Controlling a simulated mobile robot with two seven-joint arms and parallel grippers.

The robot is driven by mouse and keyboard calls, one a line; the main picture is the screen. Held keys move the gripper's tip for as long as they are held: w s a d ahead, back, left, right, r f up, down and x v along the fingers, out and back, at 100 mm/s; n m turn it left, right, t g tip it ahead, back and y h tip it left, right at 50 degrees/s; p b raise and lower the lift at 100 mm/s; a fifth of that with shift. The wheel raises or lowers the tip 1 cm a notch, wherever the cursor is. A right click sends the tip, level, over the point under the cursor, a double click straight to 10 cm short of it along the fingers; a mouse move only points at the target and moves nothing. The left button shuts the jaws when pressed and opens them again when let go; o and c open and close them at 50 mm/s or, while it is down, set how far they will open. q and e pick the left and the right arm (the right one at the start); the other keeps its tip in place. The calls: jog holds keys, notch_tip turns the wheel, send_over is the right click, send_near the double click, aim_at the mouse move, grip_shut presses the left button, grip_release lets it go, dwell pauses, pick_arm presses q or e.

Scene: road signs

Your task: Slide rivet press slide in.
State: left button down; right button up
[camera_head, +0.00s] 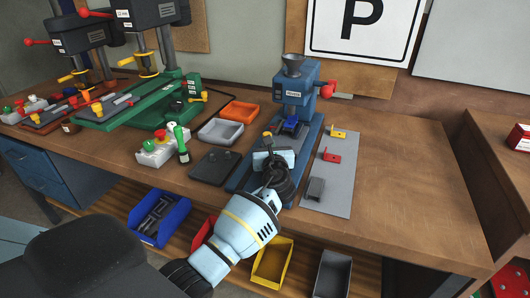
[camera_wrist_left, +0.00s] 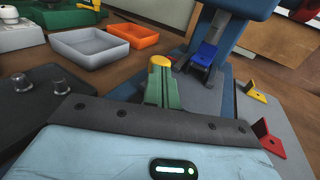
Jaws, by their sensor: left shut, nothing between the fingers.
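The blue rivet press (camera_head: 294,92) stands at the back of the bench, with a grey hopper on top and a red knob at its right. Its blue base carries a grey slide track (camera_head: 285,140). A blue block (camera_head: 292,126) sits under the press head and also shows in the left wrist view (camera_wrist_left: 205,53). My left gripper (camera_head: 268,143) is shut and empty over the front of the base. In the left wrist view its green fingers (camera_wrist_left: 161,90) point at a yellow knob (camera_wrist_left: 160,61); I cannot tell whether they touch. My right gripper is out of view.
A grey plate (camera_head: 335,180) right of the press carries yellow and red brackets and a grey block. A dark plate (camera_head: 214,166), a grey tray (camera_head: 220,130) and an orange tray (camera_head: 240,111) lie to the left. The bench's right side is clear.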

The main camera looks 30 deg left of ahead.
pick_arm(q)
jog(key=shift+w+a+f, duration=0.1)
jog(key=shift+w+a, duration=0.1)
jog(key=shift+w, duration=0.5)
jog(key=shift+r, duration=0.3)
